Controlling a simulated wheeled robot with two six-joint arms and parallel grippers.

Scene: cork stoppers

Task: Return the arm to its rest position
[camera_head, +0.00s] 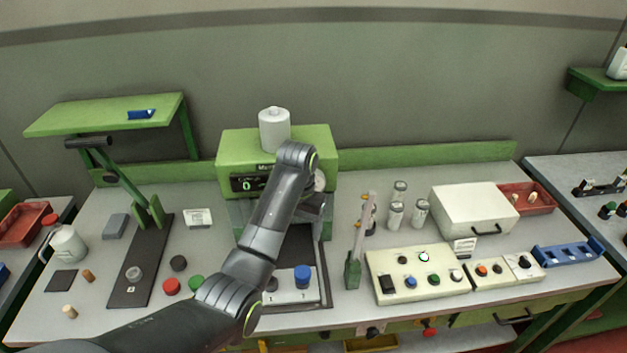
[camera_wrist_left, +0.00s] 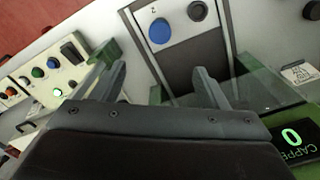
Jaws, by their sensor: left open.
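My left arm comes in from the left in the head view and reaches up across the table to the green capper machine (camera_head: 225,152). My left gripper (camera_head: 313,208) is in front of the machine, largely masked by my own wrist, so its fingertips are hard to make out there. In the left wrist view the two fingers of my left gripper (camera_wrist_left: 160,78) stand apart with nothing between them. Beyond them is a panel with a blue knob (camera_wrist_left: 160,32) and a black knob (camera_wrist_left: 198,11). My right gripper is in neither view.
A green stand (camera_head: 158,212) is left of my arm. Right of it are an upright post (camera_head: 353,272), vials (camera_head: 395,216), a button panel (camera_head: 400,262) and a white box (camera_head: 470,205). Loose corks (camera_head: 70,312) lie at the left; the red tray (camera_head: 545,205) holds more.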

